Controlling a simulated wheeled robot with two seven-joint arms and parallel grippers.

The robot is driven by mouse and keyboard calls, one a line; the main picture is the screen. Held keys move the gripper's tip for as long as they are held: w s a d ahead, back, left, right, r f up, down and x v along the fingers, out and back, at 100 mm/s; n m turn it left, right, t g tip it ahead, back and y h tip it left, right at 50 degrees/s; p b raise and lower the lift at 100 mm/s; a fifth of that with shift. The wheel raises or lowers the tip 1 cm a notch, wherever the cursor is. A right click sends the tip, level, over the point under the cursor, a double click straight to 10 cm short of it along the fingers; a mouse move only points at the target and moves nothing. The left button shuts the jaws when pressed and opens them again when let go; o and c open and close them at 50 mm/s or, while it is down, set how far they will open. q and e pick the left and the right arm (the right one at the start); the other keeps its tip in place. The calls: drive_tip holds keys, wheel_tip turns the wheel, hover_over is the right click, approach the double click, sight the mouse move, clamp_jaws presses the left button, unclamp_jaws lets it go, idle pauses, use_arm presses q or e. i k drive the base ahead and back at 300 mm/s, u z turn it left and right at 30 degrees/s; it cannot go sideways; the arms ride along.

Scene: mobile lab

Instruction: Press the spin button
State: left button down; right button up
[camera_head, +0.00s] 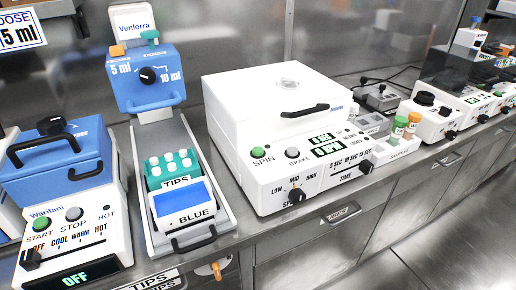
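The spin button (258,152) is a round green button above the label "SPIN" on the front panel of a white centrifuge (262,178). A grey-white button (292,153) labelled "BRAKE" sits to its right. The centrifuge lid (250,105) with a black handle (304,111) is down. Its green display (325,146) shows two lines of small digits, the lower one reading "0 RPM". A speed knob (296,196) and a time slider (366,167) are below. Nothing covers the spin button. Neither of my grippers is in view.
Left of the centrifuge stand a blue dispenser (146,82), a green tip rack (172,172), and a blue-lidded heater (60,163) reading "OFF". Sample vials (398,128) and more machines stand to the right. The metal counter edge and drawers (338,214) run along the front.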

sight(257, 150)
drive_tip(key=z, duration=2.05)
drive_tip(key=i, duration=1.5)
drive_tip(key=u, duration=3.1)
